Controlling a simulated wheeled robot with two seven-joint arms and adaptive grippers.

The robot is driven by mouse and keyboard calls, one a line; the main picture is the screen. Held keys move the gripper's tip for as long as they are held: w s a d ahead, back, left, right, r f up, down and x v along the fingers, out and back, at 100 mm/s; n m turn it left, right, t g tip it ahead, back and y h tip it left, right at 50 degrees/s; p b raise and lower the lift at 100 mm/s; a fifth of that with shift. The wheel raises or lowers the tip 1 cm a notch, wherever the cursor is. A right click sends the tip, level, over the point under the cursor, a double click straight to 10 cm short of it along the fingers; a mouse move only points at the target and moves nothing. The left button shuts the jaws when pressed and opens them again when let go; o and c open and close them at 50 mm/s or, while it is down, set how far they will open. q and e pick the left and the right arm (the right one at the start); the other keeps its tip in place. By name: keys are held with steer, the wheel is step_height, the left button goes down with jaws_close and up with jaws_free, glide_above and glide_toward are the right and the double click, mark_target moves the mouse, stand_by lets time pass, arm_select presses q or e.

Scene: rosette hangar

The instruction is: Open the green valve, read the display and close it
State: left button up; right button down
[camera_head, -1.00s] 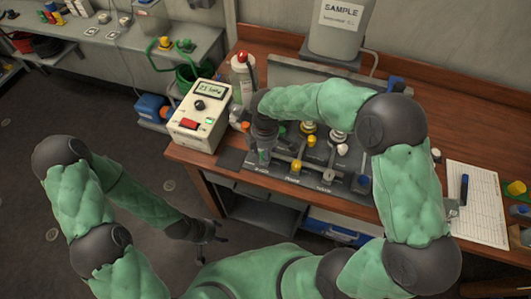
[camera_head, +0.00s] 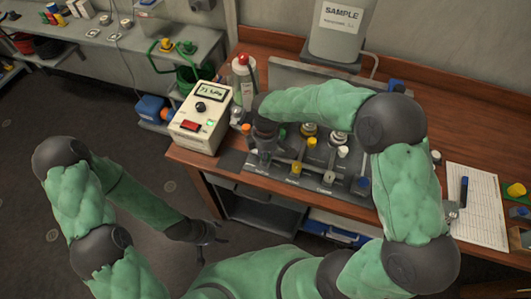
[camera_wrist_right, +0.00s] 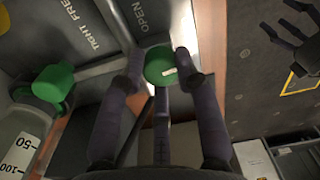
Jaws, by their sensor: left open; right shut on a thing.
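The green valve knob (camera_wrist_right: 160,66) sits between the fingertips of my right gripper (camera_wrist_right: 160,70) in the right wrist view. The fingers close on its sides. In the head view my right gripper (camera_head: 263,155) points down at the left end of the valve panel (camera_head: 310,178) and hides the knob there. A cream meter box with a display (camera_head: 211,92) stands left of the panel. The display has dark digits, too small to read surely. My left gripper (camera_head: 220,243) hangs open and empty over the floor, left of my body.
A bottle with a red top (camera_head: 243,75) stands behind the meter. A clipboard with a blue pen (camera_head: 477,205) lies at the right. In the wrist view another green part (camera_wrist_right: 53,83) and an "OPEN" label show.

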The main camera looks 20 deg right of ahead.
steer(key=shift+d+m, duration=0.1)
steer(key=shift+m, duration=0.5)
steer(key=shift+f, duration=0.1)
steer(key=c, duration=0.9)
jaws_free()
steer(key=shift+s, duration=0.1)
steer(key=shift+r, duration=0.6)
step_height(320, 180, up, 11)
steer(key=shift+w, duration=0.2)
steer(key=shift+d+f, duration=0.1)
